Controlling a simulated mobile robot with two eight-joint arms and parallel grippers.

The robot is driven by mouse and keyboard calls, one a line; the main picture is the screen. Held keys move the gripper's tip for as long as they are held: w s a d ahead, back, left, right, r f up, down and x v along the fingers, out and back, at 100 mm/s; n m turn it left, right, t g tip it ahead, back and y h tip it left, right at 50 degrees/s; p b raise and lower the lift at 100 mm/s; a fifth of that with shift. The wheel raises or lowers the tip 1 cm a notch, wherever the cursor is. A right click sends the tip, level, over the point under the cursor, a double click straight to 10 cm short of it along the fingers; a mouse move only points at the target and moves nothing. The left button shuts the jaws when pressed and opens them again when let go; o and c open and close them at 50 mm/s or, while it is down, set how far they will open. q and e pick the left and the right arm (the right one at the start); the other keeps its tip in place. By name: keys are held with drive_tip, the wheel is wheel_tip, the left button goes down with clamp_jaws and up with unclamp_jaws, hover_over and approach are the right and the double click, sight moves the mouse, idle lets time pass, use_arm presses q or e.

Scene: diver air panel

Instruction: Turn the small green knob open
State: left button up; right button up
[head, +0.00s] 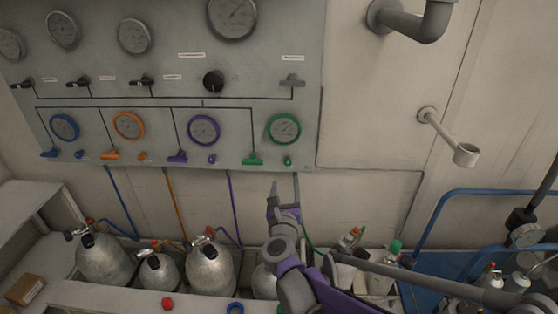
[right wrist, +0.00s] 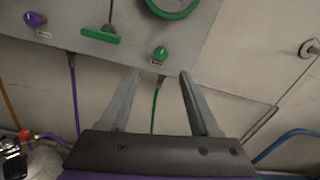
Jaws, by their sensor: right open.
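The small green knob (head: 287,161) sits near the lower edge of the grey panel, just below the green-ringed gauge (head: 284,129) and right of the green lever handle (head: 252,160). In the right wrist view the small green knob (right wrist: 160,53) lies beyond and between the two fingertips, apart from them. My right gripper (head: 284,183) is open and empty, just below the knob; it also shows in the right wrist view (right wrist: 160,74). A green hose (right wrist: 155,110) runs down below the knob. My left gripper is out of view.
The panel (head: 225,100) also carries blue, orange and purple gauges with levers and small knobs. Grey cylinders (head: 210,268) stand below at the left, and bottles (head: 350,240) near my right arm. A pipe with a cup-like end (head: 465,154) juts from the wall at right.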

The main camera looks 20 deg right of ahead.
sight(288, 164)
drive_tip(key=p+x, duration=0.1)
drive_tip(key=x, duration=0.9)
drive_tip(key=shift+w+d, duration=0.1)
drive_tip(key=shift+d, duration=0.1)
clamp_jaws()
